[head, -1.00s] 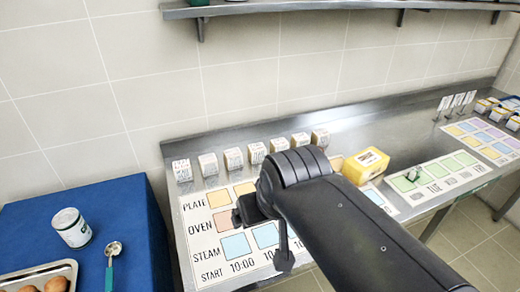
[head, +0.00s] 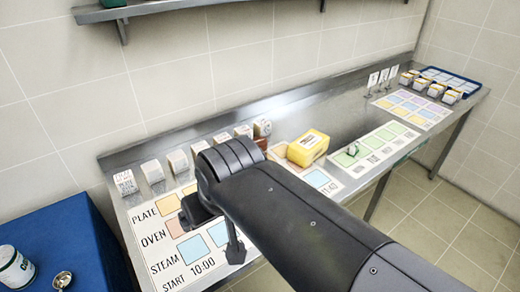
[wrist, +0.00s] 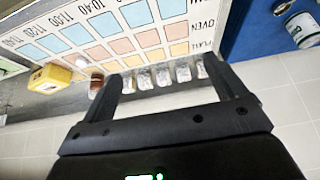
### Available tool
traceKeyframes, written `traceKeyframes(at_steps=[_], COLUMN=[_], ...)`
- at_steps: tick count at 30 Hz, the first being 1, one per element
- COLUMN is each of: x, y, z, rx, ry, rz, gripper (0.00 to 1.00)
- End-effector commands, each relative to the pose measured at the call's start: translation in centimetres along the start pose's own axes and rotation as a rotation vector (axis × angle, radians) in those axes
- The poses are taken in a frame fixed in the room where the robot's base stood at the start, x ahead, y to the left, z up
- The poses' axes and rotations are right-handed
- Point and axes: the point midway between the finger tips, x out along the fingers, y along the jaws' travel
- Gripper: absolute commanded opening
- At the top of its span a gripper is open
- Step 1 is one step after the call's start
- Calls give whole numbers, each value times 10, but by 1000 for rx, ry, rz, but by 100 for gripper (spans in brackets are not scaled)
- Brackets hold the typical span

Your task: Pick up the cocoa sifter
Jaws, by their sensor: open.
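My gripper (head: 214,230) is open and empty above the labelled board; its two spread fingers also show in the wrist view (wrist: 168,75). I cannot tell for sure which thing is the cocoa sifter. A small reddish-brown container (wrist: 96,84) stands beside the yellow box in the wrist view, left of the left finger; in the head view it (head: 262,143) is partly hidden behind my arm. A white tin with a dark green label (head: 16,268) stands on the blue table, cut by the left edge; it also shows in the wrist view (wrist: 303,28).
The metal counter (head: 330,128) carries the labelled board (head: 150,245), a row of white blocks (head: 152,172), a yellow box (head: 307,148) and a green-squared strip (head: 385,137) with a small object on it. A blue tray (head: 440,82) is far right. A shelf (head: 190,8) hangs above.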

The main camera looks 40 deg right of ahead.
Motion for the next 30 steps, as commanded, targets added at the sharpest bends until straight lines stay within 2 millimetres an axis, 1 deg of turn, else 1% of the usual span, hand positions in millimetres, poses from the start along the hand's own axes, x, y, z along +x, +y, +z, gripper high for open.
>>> traceKeyframes(at_steps=[5, 9, 16, 19, 20, 23, 26, 30], x=[0, 0, 0, 1, 2, 7, 16, 34], y=[0, 0, 0, 2, 4, 12, 24, 48], z=[0, 0, 0, -7, -11, -30, -58, -95], rx=[0, 0, 0, 5, 7, 21, 38, 63], ry=[0, 0, 0, -3, -5, -13, -25, -40], rz=[0, 0, 0, 6, 9, 24, 43, 67], gripper=[89, 78, 77, 77, 77, 77, 77, 77])
